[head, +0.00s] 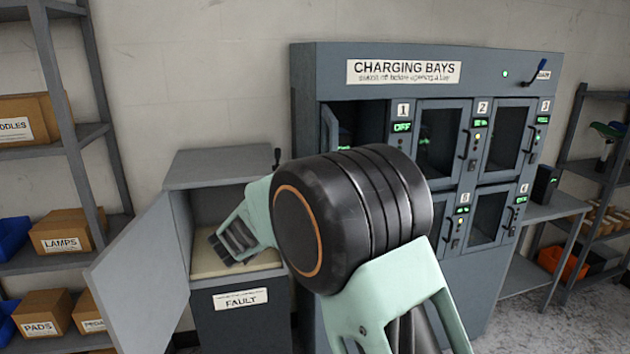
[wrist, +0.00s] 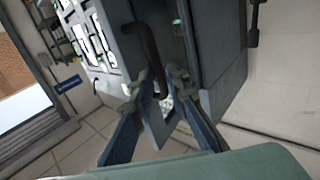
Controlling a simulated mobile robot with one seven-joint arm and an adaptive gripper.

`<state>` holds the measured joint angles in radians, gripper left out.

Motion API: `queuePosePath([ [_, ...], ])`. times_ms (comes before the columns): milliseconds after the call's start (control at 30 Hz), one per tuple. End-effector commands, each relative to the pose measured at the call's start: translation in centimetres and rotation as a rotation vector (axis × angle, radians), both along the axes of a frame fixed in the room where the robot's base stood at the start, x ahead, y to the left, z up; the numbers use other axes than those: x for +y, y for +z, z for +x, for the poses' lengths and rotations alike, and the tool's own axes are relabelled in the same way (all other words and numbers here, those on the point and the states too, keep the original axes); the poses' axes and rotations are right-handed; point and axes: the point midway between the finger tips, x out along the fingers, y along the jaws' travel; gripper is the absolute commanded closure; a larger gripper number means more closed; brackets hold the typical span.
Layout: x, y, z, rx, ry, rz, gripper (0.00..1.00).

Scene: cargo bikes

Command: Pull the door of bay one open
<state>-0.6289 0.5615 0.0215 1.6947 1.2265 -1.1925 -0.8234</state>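In the head view the bay one (head: 362,118) opening shows dark behind a narrow strip of its door (head: 329,132), swung out to the left. Its display reads OFF. My arm hides the lower part of the bay and most of the door. In the wrist view my gripper (wrist: 157,82) has its fingers drawn in on both sides of a black curved door handle (wrist: 149,48) and appears shut on it. My fingertips are not clear in the head view.
The grey FAULT box (head: 222,167) stands open at left, its own door (head: 140,280) swung out toward me. Shelves (head: 60,150) with labelled cartons are farther left. Other bay doors (head: 440,135) look shut. A side table (head: 555,208) stands right.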

Motion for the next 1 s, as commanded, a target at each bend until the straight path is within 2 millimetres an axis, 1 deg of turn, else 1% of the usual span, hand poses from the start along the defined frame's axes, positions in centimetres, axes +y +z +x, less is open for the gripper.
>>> queuePosePath([
  [33,0.7,0.1,-1.2,0.001,0.004,0.001,0.85],
  [200,2.1,0.0,-4.5,0.001,0.003,0.001,0.85],
  [300,2.8,0.0,-6.0,0.001,0.003,0.000,0.85],
  [400,3.2,0.0,-7.1,0.001,0.001,0.000,0.85],
  [567,3.5,0.0,-7.9,0.001,0.000,0.000,0.85],
  [867,3.5,0.0,-7.9,0.000,0.001,0.001,0.85],
  [933,3.6,0.5,-7.6,-0.007,0.009,0.003,0.85],
  [1000,3.9,1.6,-6.9,-0.026,0.033,0.008,0.85],
])
